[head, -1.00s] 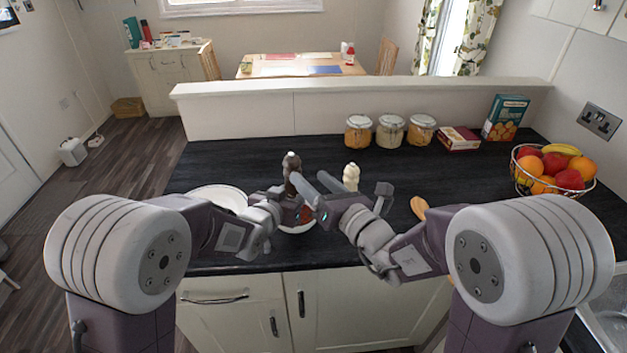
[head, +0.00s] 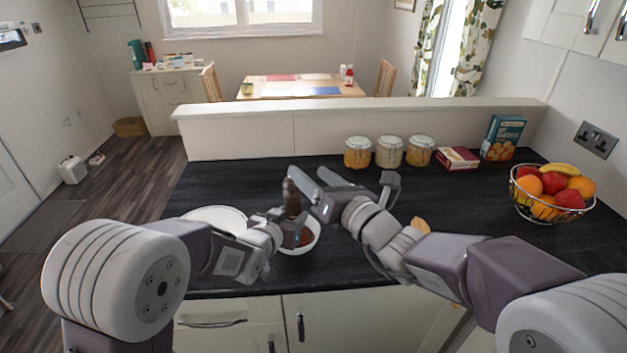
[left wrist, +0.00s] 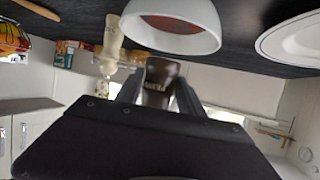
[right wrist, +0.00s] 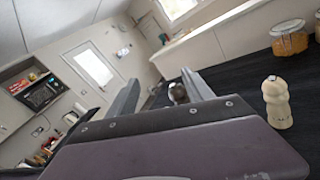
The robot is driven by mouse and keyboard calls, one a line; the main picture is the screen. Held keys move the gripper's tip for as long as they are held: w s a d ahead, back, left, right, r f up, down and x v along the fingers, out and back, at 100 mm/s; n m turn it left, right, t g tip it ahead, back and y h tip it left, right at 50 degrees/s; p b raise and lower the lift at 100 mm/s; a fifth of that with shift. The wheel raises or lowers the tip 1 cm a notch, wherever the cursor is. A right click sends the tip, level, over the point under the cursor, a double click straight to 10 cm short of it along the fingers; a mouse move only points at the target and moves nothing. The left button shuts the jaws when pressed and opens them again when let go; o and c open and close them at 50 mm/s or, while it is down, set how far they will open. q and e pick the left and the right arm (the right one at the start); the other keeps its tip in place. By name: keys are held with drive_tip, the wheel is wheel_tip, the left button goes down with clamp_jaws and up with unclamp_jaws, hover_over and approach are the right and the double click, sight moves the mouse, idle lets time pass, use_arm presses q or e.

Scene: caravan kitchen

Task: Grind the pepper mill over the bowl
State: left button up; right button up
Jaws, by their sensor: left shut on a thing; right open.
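The dark brown pepper mill (head: 291,198) stands roughly upright in my left gripper (head: 290,218), which is shut on it. It also shows between the fingers in the left wrist view (left wrist: 160,78). The white bowl (head: 314,238) with reddish contents sits on the counter at the mill's lower end, partly hidden by my left gripper; it also shows in the left wrist view (left wrist: 205,38). My right gripper (head: 306,173) is open beside the mill's upper end. In the right wrist view the mill's dark top (right wrist: 178,93) shows between the open fingers, near their tips.
A cream mill (right wrist: 277,103) stands on the counter, hidden behind my right gripper in the head view. A white plate (head: 212,213) lies left of the bowl. Jars (head: 389,152), boxes (head: 458,158) and a fruit basket (head: 552,193) stand farther right. The counter's back left is clear.

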drive_tip(key=s+a+r+n+g+y, duration=0.2)
drive_tip(key=a+r+n+y, duration=0.2)
drive_tip(key=a+r+y, duration=0.1)
drive_tip(key=n+g+y, duration=0.2)
drive_tip(key=g, duration=0.3)
approach(292, 184)
drive_tip(key=w, duration=0.2)
drive_tip(key=x, duration=1.2)
drive_tip(key=shift+w+a+f, duration=0.2)
drive_tip(key=shift+a+f, duration=0.15)
drive_tip(key=shift+f, duration=0.05)
